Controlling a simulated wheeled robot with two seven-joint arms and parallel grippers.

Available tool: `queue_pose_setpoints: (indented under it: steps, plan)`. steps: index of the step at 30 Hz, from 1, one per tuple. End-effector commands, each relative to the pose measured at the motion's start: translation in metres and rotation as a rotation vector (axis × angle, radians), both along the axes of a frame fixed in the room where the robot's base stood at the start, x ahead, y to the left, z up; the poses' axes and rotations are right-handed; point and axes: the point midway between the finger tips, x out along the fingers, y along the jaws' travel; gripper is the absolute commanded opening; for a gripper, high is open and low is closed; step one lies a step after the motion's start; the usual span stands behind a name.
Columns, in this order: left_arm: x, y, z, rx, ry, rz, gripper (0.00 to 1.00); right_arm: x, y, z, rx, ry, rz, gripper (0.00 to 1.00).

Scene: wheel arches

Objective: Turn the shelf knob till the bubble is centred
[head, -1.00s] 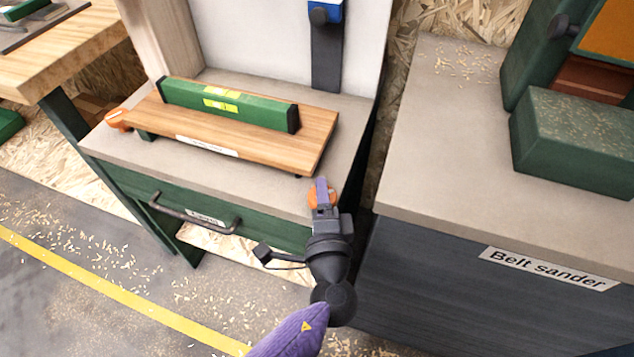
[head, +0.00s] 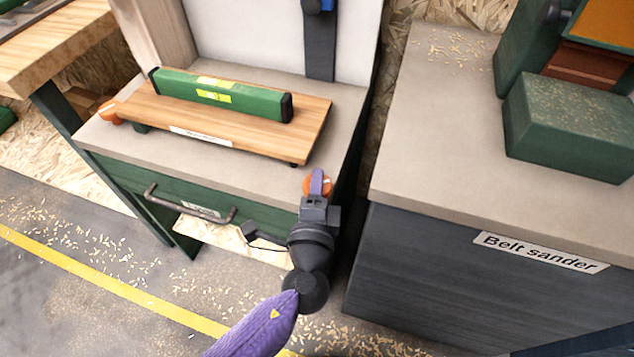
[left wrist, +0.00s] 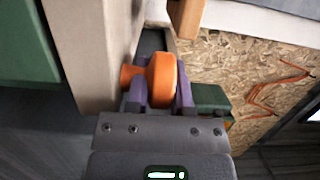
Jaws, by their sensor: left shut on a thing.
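A green spirit level (head: 225,95) lies on a wooden shelf board (head: 245,138) on the grey bench top. Its yellow vial windows show, but the bubble is too small to read. An orange knob (head: 99,112) sits at the board's left end. A second orange knob is at the bench's front right; my left gripper (head: 318,184) is on it. In the left wrist view this orange knob (left wrist: 162,78) sits between the purple fingers (left wrist: 160,95), which are shut on it. My right gripper is not in view.
A grey counter labelled Belt sander (head: 540,252) stands to the right, with a green machine (head: 575,125) on it. A green drawer with a dark handle (head: 185,208) is below the bench top. Wood shavings lie on the floor.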

Motion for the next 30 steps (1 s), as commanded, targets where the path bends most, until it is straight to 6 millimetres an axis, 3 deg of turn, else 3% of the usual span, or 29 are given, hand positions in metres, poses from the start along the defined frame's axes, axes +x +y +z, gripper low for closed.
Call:
queue_pose_setpoints:
  steps: [15, 30]
  plan:
    - [0.0, 0.0, -0.002, 0.001, 0.001, -0.372, 0.0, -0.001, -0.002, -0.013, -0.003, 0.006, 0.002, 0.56]
    - [0.0, 0.0, -0.001, 0.0, 0.001, -0.497, 0.0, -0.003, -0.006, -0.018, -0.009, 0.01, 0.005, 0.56]
